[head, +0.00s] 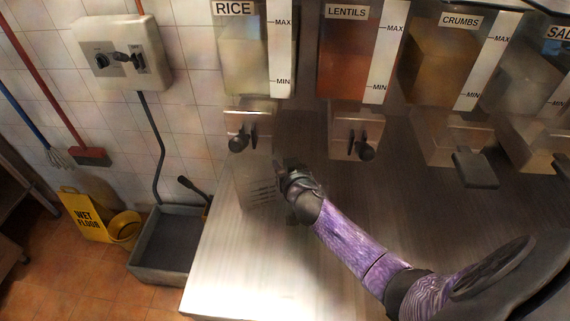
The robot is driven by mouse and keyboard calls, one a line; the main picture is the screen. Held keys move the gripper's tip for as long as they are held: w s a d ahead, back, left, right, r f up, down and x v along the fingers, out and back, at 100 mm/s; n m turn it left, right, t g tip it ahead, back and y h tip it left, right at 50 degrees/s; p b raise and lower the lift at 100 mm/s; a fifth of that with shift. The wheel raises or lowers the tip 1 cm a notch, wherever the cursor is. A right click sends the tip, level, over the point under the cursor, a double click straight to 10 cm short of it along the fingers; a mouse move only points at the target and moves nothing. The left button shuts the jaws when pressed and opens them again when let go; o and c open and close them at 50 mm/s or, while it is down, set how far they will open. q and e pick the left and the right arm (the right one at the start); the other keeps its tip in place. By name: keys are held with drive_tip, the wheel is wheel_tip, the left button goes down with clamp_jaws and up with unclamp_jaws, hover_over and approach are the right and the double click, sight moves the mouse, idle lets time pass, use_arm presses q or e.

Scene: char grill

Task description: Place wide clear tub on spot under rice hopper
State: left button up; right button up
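The rice hopper (245,60), labelled RICE, hangs on the wall at upper left, with its dispenser and black knob below. A faint, see-through tub (259,193) with level lines on its side stands at the counter's left end, below the rice dispenser. My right gripper (284,178) reaches in from the right and is at the tub's right edge. Its fingers are small and dark, so I cannot tell whether they grip the tub's wall or only sit beside it. My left gripper is not in view.
Hoppers of lentils (345,65), crumbs (440,65) and a partly cut-off one line the wall to the right, their dispensers overhanging the metal counter (245,270). The counter's front left is bare. A grey mop bucket (165,270) and yellow wet-floor sign (84,214) stand on the floor.

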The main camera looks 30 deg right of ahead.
drive_tip(key=shift+r, duration=0.1)
drive_tip(key=p+v, duration=0.3)
drive_tip(key=v, duration=0.9)
drive_tip(key=shift+d, duration=0.1)
idle(0.4)
idle(0.4)
